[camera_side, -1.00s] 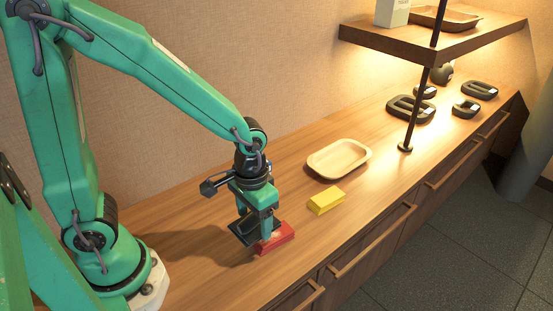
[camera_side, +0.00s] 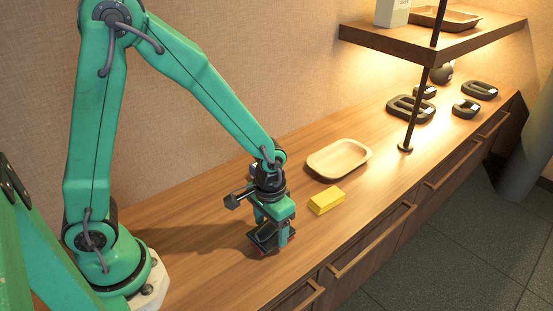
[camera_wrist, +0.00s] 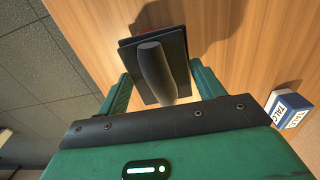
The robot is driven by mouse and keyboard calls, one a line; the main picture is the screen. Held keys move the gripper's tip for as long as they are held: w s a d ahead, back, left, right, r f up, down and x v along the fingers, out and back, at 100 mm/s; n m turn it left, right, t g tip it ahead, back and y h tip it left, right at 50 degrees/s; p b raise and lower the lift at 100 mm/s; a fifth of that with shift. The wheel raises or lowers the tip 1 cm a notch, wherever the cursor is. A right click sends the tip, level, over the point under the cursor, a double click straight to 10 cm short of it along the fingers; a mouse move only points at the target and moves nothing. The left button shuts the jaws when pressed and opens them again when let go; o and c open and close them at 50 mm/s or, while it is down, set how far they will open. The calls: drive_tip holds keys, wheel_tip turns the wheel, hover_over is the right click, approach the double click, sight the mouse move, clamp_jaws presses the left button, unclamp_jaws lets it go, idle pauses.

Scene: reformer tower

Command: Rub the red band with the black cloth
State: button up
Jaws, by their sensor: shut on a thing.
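My gripper (camera_side: 272,232) is low over the wooden counter, with its fingers at both sides of the black cloth (camera_side: 264,243), a flat dark pad. In the wrist view the gripper (camera_wrist: 162,88) is shut on the cloth (camera_wrist: 180,52), and a rounded grey-black grip stands up from its middle. The red band (camera_side: 292,236) is mostly hidden by the cloth and fingers; only a sliver shows at the right. In the wrist view a bit of the red band (camera_wrist: 145,28) shows past the cloth's far edge. The cloth appears to lie over it; contact is hard to tell.
A yellow block (camera_side: 326,201) lies close to the right of my gripper, and a shallow wooden tray (camera_side: 364,160) behind it. A talc box (camera_wrist: 291,109) stands at right in the wrist view. A thin post (camera_side: 411,120) supports a shelf (camera_side: 440,42). Dark objects (camera_side: 410,107) lie farther right.

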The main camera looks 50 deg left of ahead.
sight(255, 239)
drive_tip(key=shift+w, duration=0.4)
drive_tip(key=shift+w+d, duration=0.15)
drive_tip(key=shift+w, duration=0.8)
drive_tip(key=shift+s+a, duration=0.2)
drive_tip(key=shift+s, duration=1.55)
drive_tip(key=shift+s+a, duration=0.15)
drive_tip(key=shift+s, duration=1.6)
wheel_tip(255, 239, up, 8)
